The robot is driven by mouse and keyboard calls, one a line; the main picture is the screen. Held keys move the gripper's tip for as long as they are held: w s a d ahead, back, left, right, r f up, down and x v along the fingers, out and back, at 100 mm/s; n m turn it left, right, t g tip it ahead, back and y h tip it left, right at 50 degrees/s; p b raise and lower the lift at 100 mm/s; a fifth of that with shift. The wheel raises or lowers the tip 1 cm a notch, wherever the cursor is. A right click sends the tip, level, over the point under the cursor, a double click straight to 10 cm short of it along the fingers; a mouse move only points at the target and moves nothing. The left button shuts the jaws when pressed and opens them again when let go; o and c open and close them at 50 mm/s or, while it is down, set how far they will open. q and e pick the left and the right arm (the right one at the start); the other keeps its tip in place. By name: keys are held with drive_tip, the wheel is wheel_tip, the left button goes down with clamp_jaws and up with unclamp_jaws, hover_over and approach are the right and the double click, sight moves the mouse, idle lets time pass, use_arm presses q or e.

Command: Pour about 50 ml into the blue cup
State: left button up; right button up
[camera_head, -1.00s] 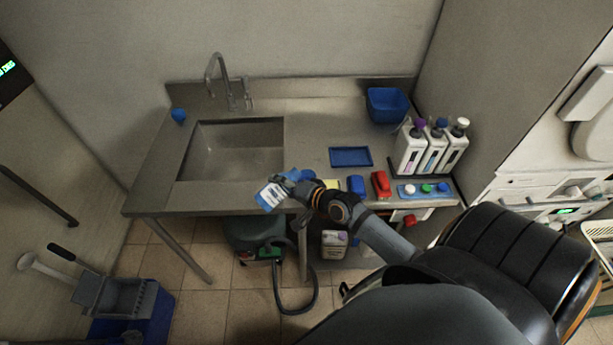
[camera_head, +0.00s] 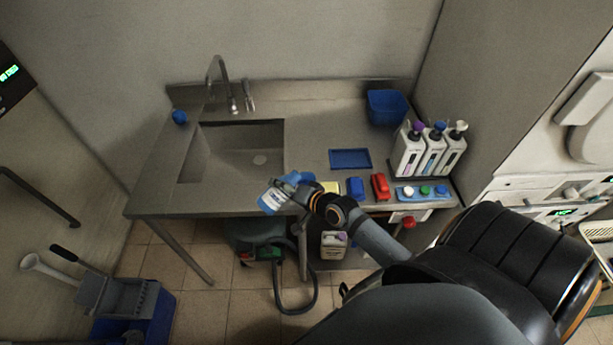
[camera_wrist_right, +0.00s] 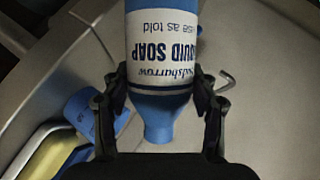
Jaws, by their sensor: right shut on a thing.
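My right gripper (camera_head: 291,184) is shut on a blue soap bottle with a white label (camera_head: 274,200), at the counter's front edge. In the right wrist view the fingers (camera_wrist_right: 155,90) clasp the bottle (camera_wrist_right: 162,55) from both sides. Its label reads upside down and its narrow blue neck points to the bottom of the picture. A blue rounded thing, apparently the blue cup (camera_wrist_right: 82,112), lies left of the bottle there, apart from the neck in the picture. In the head view it is hard to separate from bottle and gripper. No liquid stream shows. My left gripper is not in view.
A sink (camera_head: 235,155) with a tap lies left. Another small blue cup-like thing (camera_head: 180,117) is at the back left. A yellow thing (camera_head: 331,187), blue block (camera_head: 356,188) and red block (camera_head: 380,186) are right of the gripper. White bottles (camera_head: 434,150) stand further right.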

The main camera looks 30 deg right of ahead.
sight(284, 180)
drive_tip(key=r+p, duration=0.1)
drive_tip(key=p, duration=0.1)
drive_tip(key=r+n+h+p, duration=0.1)
drive_tip(key=p, duration=0.1)
drive_tip(key=r+n+p, duration=0.1)
drive_tip(key=r+p, duration=0.1)
drive_tip(key=p, duration=0.1)
drive_tip(key=shift+d+h, duration=0.3)
drive_tip(key=shift+h, duration=0.1)
drive_tip(key=n+h+p, duration=0.1)
drive_tip(key=p, duration=0.1)
drive_tip(key=shift+r+p, duration=0.1)
drive_tip(key=shift+p, duration=0.25)
drive_tip(key=shift+a+f+n+h, duration=0.2)
drive_tip(key=shift+a+f+n, duration=0.1)
drive_tip(key=shift+f, duration=0.2)
drive_tip(key=shift+a+f+n+h, duration=0.2)
drive_tip(key=shift+f+n, duration=0.1)
drive_tip(key=shift+f, duration=0.2)
drive_tip(key=shift+a+n+h, duration=0.15)
drive_tip(key=shift+n+h, duration=0.15)
drive_tip(key=shift+n, duration=0.1)
drive_tip(key=f+n+h+b, duration=0.1)
drive_tip(key=b, duration=0.4)
drive_tip(key=shift+a+n+h, duration=0.3)
drive_tip(key=shift+a+n, duration=0.1)
drive_tip(key=shift+a+n+t+h+b, duration=0.2)
drive_tip(key=shift+n+t+h+b, duration=0.15)
drive_tip(key=shift+b, duration=0.4)
drive_tip(key=shift+r, duration=0.1)
